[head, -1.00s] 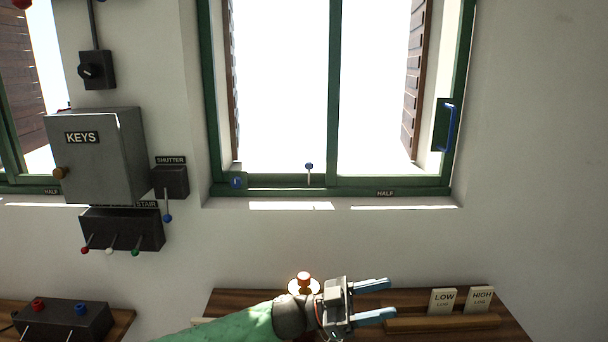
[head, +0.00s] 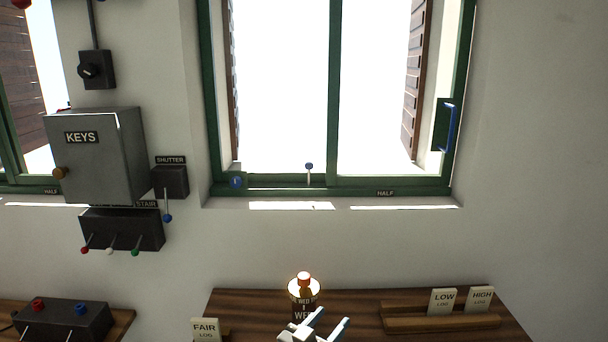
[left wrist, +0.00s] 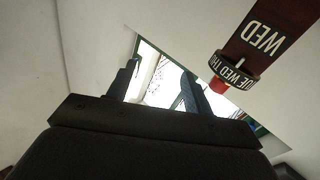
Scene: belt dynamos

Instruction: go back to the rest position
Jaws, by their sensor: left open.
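My left gripper (head: 331,318) is at the bottom edge of the head view, in front of the table with the day dial. Its two fingers are apart with nothing between them. In the left wrist view its dark fingers (left wrist: 158,78) stand apart against the bright window, and the space between them is empty. My left arm behind the gripper is mostly out of the head view. My right gripper shows in neither view.
The day dial (head: 302,292) reading WED stands just behind my left gripper; it also shows in the left wrist view (left wrist: 238,72). A FAIR card (head: 205,328) is to the left. LOW (head: 442,300) and HIGH (head: 479,298) cards stand in a wooden rack at the right.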

